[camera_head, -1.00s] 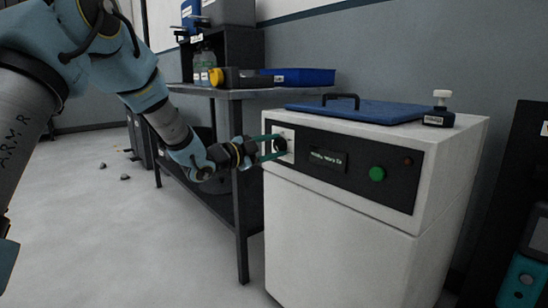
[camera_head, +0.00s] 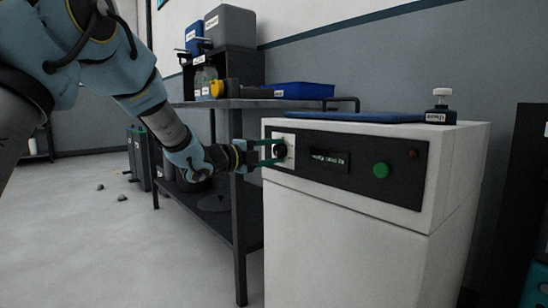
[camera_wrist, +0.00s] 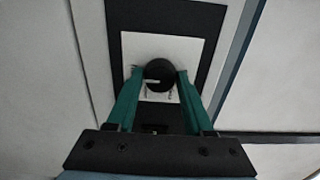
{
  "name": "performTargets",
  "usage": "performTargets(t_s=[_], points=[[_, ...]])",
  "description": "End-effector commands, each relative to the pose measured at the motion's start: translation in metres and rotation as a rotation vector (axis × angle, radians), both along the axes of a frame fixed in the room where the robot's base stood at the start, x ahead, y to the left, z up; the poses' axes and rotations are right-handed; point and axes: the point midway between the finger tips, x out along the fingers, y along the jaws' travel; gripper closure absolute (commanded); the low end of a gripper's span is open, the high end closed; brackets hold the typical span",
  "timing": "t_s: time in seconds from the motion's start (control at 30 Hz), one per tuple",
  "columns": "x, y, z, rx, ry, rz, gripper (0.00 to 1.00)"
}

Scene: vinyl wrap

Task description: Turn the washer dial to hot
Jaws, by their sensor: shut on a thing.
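The washer (camera_head: 350,230) is a white box-shaped machine with a black front panel (camera_head: 345,185). Its dial (camera_head: 280,150) is a round black knob on a white square plate at the panel's left end. In the wrist view the dial (camera_wrist: 160,74) sits between my green fingertips, in front of the white plate (camera_wrist: 197,50). My gripper (camera_head: 276,151) reaches the dial from the left and is shut on it. It also shows in the wrist view (camera_wrist: 160,80). The marks on the plate are too small to read.
A green button (camera_head: 380,170) and a small display (camera_head: 330,161) are on the same panel. A dark table (camera_head: 240,230) with bins stands behind my arm. Floor at left is mostly clear.

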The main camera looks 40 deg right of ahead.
Motion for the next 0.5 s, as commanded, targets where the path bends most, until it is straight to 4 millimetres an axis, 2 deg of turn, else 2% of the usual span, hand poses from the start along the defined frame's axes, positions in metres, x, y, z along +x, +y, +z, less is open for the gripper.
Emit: performTargets(t_s=[0.43,0.47,0.5], points=[[0.0,0.0001,-0.001,0.001,-0.011,0.0,1.0],[-0.0001,0.0001,-0.001,0.001,-0.011,0.0,0.47],[-0.0001,0.0001,-0.001,0.001,-0.011,0.0,0.43]])
